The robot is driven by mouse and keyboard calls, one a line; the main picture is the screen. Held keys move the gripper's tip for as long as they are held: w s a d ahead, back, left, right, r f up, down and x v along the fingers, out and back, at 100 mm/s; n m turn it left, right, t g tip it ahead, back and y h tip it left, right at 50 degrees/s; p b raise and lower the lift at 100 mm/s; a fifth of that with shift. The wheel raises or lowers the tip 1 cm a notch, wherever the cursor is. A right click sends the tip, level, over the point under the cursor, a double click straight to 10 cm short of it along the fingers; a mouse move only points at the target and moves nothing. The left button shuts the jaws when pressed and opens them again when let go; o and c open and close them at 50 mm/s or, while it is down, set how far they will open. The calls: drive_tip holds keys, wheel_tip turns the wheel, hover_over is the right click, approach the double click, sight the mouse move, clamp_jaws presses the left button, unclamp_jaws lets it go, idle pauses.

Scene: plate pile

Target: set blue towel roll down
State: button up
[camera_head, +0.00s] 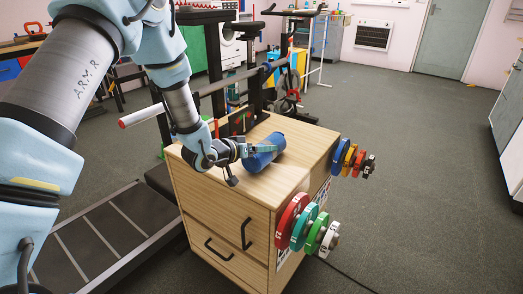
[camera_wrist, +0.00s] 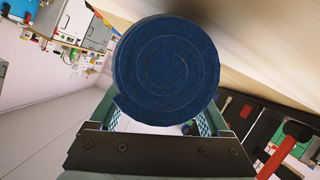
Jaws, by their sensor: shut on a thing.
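The blue towel roll (camera_head: 265,151) lies on its side at the top of the wooden cabinet (camera_head: 222,189). My gripper (camera_head: 262,148) is shut on it from the left. In the wrist view the roll (camera_wrist: 165,70) shows its spiral end, between the two green fingers of my gripper (camera_wrist: 160,115). The cabinet top (camera_wrist: 265,50) runs close along the roll in that view. I cannot tell whether the roll touches the cabinet top or is slightly above it.
Coloured weight plates (camera_head: 305,224) stick out from the cabinet's right side, with more plates (camera_head: 353,159) farther back. A treadmill (camera_head: 105,235) stands left of the cabinet. Exercise bars (camera_head: 235,80) rise behind it. The cabinet top is clear in front of the roll.

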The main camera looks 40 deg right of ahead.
drive_tip(key=shift+f, duration=0.1)
drive_tip(key=shift+f, duration=0.1)
drive_tip(key=o, duration=1.4)
drive_tip(key=shift+r, duration=0.2)
drive_tip(key=v, duration=1.2)
